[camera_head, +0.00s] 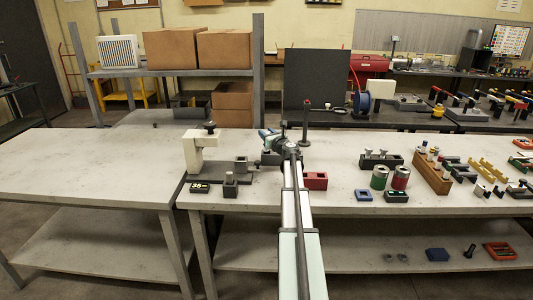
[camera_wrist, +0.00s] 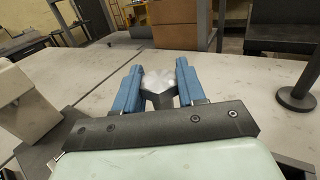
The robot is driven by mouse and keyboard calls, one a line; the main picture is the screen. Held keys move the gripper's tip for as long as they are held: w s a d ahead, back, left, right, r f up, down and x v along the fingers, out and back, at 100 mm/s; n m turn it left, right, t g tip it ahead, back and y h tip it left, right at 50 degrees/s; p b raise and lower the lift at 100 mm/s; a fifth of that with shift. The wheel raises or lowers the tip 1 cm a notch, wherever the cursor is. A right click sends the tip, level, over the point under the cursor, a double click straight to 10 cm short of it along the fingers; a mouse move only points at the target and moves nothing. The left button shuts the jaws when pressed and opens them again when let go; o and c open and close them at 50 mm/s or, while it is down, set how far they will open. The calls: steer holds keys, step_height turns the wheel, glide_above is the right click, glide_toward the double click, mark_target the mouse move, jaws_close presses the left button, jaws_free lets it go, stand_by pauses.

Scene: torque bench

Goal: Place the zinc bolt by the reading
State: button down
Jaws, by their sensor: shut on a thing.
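My gripper (camera_wrist: 158,72) has blue fingers shut on a silver hex-headed bolt (camera_wrist: 158,80), seen head-on in the wrist view; its lower part is mostly hidden. In the head view my gripper (camera_head: 268,137) is above the bench, right of a cream block with a black knob (camera_head: 193,150). That block stands on a dark grey base plate (camera_head: 262,179). A small black display reading 35 (camera_head: 199,187) lies at the front left of the plate. Small grey blocks (camera_head: 230,186) stand by the plate.
A red bin (camera_head: 315,181) is just right of my arm, and a black post on a round foot (camera_head: 306,122) stands behind it. Green and red cans (camera_head: 379,177) and a wooden rack (camera_head: 431,172) are farther right. The left table (camera_head: 85,170) is clear.

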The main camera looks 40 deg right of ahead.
steer(key=shift+r, duration=1.4)
steer(key=shift+w+a, duration=0.15)
steer(key=shift+a, duration=0.05)
steer(key=a+r, duration=0.2)
steer(key=a, duration=0.5)
steer(key=a+r, duration=0.3)
steer(key=a, duration=0.4)
steer(key=shift+r, duration=0.35)
